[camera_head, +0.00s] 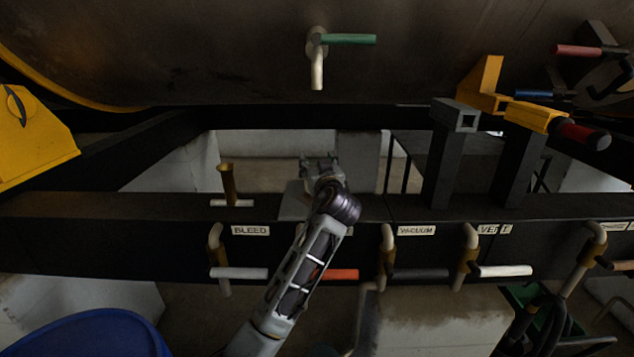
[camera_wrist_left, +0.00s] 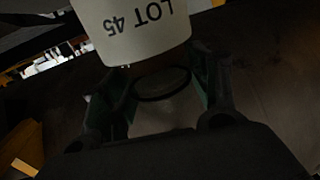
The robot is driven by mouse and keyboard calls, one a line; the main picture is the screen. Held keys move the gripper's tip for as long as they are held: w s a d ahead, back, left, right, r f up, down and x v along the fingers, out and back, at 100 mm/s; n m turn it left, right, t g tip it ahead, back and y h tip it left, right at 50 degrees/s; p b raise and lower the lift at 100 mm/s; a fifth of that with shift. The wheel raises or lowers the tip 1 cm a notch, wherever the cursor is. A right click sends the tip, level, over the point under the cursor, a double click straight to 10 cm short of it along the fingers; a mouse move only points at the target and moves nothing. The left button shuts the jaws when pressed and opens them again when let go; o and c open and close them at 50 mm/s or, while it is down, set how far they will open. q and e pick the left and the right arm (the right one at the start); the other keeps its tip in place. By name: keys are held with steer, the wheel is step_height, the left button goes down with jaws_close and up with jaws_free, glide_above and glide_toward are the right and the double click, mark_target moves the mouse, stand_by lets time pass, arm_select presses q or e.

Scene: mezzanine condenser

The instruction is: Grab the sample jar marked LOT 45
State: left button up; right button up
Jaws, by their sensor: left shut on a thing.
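The sample jar (camera_wrist_left: 140,30) is large at the top of the left wrist view. Its white label reads LOT 45, upside down in that picture. A dark ring and a clear lower part show below the label. The fingers of my left gripper (camera_wrist_left: 165,70) lie on both sides of the jar, and the gripper is shut on it. In the head view my left gripper (camera_head: 320,165) is at the middle, above the dark beam, pointing away. The jar cannot be made out there, being hidden by the gripper or arm. My right gripper is not in view.
A dark beam (camera_head: 110,210) crosses the head view with labels BLEED (camera_head: 250,230) and VACUUM (camera_head: 416,230). Several valve handles, such as a white one (camera_head: 505,271), stick out below. A green-handled tap (camera_head: 348,39) hangs from the tank above. A blue drum (camera_head: 85,335) stands lower left.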

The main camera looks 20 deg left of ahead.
arm_select(q)
steer(key=shift+c, duration=0.5)
steer(key=shift+r, duration=0.1)
step_height(320, 180, up, 10)
steer(key=b, duration=0.1)
stand_by(0.3)
